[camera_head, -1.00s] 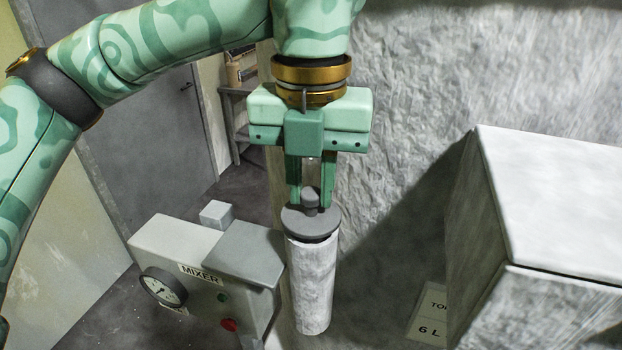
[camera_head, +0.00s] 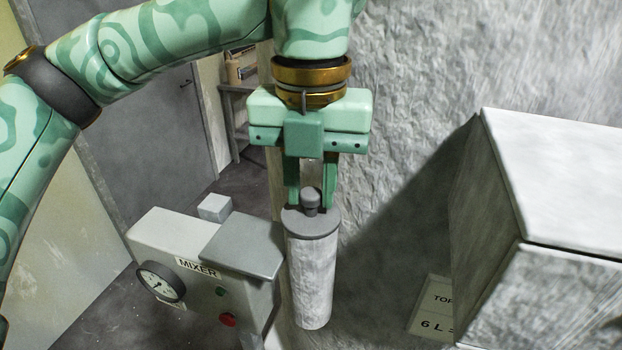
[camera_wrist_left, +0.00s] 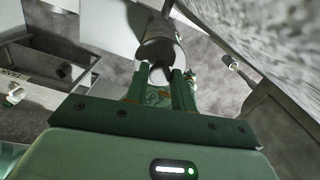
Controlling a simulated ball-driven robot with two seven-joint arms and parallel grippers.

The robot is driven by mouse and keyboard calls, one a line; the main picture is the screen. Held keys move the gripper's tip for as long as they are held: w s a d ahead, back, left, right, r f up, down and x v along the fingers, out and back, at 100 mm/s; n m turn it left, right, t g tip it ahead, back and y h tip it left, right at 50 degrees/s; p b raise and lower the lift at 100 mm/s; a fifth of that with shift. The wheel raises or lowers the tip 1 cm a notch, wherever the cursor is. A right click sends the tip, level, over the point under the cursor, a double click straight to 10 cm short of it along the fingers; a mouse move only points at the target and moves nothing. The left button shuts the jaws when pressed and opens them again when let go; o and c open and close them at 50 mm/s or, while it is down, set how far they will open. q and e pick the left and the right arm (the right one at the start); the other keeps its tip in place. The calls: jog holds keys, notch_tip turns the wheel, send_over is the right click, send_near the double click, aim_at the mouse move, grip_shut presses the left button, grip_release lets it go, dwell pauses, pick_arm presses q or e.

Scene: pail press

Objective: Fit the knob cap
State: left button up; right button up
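The knob cap (camera_head: 312,224) is a dark grey disc with a small round knob on top. It sits flat on the top end of a pale, mottled upright cylinder (camera_head: 311,283), with no gap visible between them. My left gripper (camera_head: 311,205) points down over the cap, with one finger on each side of the knob. The fingers stand apart from the knob, so the gripper is open. The left wrist view shows its two fingers (camera_wrist_left: 158,88) spread at the cylinder's end. My right gripper is not in view.
A grey mixer box (camera_head: 165,244) with a gauge and red and green buttons stands close left of the cylinder. A large pale block (camera_head: 560,190) fills the right side. A printed card (camera_head: 433,308) lies low between them. A rough wall (camera_head: 420,80) rises behind.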

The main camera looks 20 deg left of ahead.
pick_arm(q)
jog(key=o, duration=0.3)
notch_tip(320, 180, up, 8)
jog(key=shift+f, duration=0.25)
